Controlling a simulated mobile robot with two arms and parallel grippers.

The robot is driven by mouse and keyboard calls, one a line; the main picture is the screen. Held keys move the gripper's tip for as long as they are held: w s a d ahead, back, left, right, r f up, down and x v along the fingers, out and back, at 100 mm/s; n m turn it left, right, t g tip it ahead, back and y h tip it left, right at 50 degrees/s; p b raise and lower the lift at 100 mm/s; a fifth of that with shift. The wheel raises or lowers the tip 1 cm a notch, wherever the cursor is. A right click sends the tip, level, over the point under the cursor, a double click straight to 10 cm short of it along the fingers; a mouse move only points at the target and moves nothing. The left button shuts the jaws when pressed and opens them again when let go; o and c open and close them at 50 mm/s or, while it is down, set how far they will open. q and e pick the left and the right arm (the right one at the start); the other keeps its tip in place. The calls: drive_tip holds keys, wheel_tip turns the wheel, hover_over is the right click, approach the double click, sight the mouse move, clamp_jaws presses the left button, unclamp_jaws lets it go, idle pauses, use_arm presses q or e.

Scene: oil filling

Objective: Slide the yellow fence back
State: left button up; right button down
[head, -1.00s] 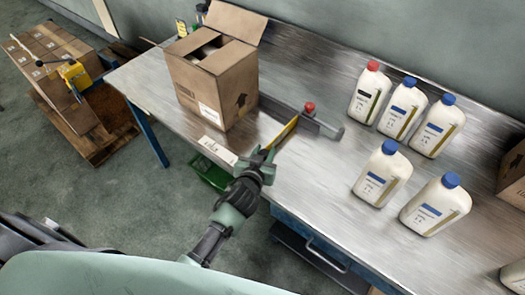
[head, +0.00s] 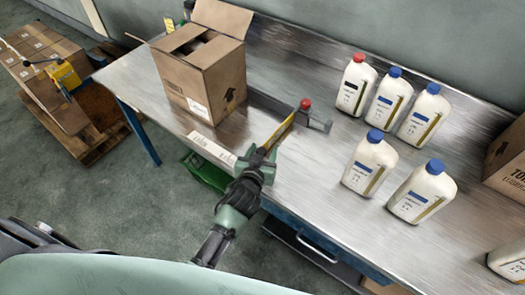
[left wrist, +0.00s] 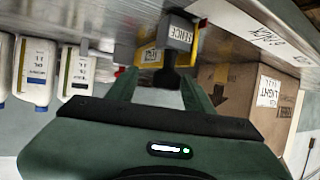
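The yellow fence (head: 281,129) is a thin bar lying at a slant across the metal table between the open cardboard box and the bottles. A red knob (head: 305,103) is at its far end, beside a grey rail (head: 319,125). My left gripper (head: 259,156) is at the fence's near end. In the left wrist view its fingers (left wrist: 161,86) are spread apart, with a black stem (left wrist: 170,76) under a grey labelled block (left wrist: 180,35) in front of the gap. Yellow parts (left wrist: 150,55) show beside it. Whether the fingers touch anything is unclear. My right gripper is out of view.
The cardboard box (head: 207,80) stands left of the fence. Several white bottles (head: 370,160) stand to the right, and another box (head: 508,165) is at the right edge. A white label (head: 212,147) lies on the table edge. Metal tabletop between fence and bottles is free.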

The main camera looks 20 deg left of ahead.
use_arm(q)
drive_tip(key=shift+s+a, duration=0.1)
drive_tip(key=b+v, duration=0.1)
drive_tip(key=v, duration=0.6)
drive_tip(key=shift+s+r, duration=0.2)
drive_tip(key=shift+s, duration=0.05)
